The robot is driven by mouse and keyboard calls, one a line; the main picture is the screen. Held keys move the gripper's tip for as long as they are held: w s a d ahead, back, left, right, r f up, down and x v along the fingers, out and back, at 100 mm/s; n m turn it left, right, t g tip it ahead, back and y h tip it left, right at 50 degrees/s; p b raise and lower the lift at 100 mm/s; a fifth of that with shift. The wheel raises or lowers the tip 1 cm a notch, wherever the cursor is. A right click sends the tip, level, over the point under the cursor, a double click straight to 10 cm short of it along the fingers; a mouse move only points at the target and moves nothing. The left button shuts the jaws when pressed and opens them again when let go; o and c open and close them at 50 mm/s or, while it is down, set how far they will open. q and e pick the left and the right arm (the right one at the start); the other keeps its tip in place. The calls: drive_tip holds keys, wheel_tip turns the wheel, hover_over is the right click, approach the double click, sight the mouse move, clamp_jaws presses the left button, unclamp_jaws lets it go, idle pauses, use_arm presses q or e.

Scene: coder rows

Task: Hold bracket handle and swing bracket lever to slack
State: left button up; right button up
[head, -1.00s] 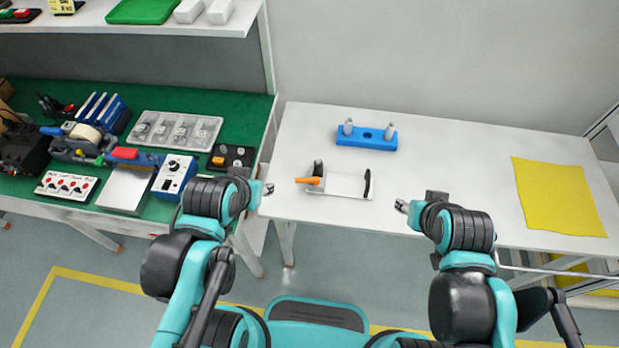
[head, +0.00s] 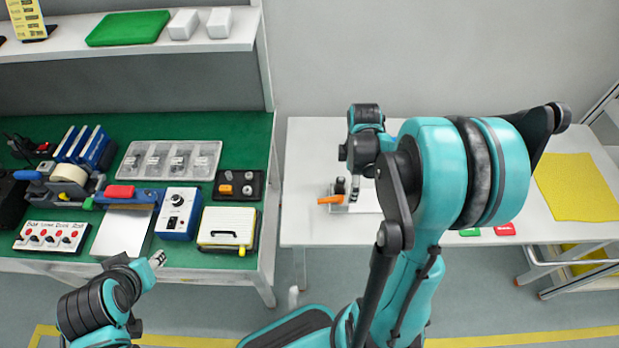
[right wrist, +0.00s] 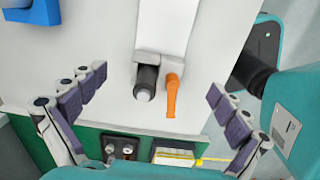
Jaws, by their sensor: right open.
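The bracket is a white plate (head: 368,203) on the white table, partly hidden behind my right arm. At its left end stand a dark post (head: 340,186) with a grey tip and an orange lever (head: 329,200) pointing left. In the right wrist view the post (right wrist: 146,82) and lever (right wrist: 172,96) lie side by side below the plate (right wrist: 163,25). My right gripper (right wrist: 158,84) is open, its fingers apart on either side of them, touching neither. The black handle at the plate's other end is hidden.
The green bench (head: 225,155) at left holds a blue control box (head: 178,213), a switch panel (head: 52,236) and a clear tray (head: 168,160). A yellow cloth (head: 578,187) lies on the table's right side. Red (head: 505,229) and green (head: 470,232) pads are at its front edge.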

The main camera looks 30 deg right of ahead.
sight(347, 195)
drive_tip(key=shift+w+f, duration=0.2)
drive_tip(key=shift+f, duration=0.6)
wheel_tip(347, 195, down, 7)
drive_tip(key=b, duration=0.3)
drive_tip(key=shift+r, duration=0.1)
drive_tip(key=shift+c, duration=0.3)
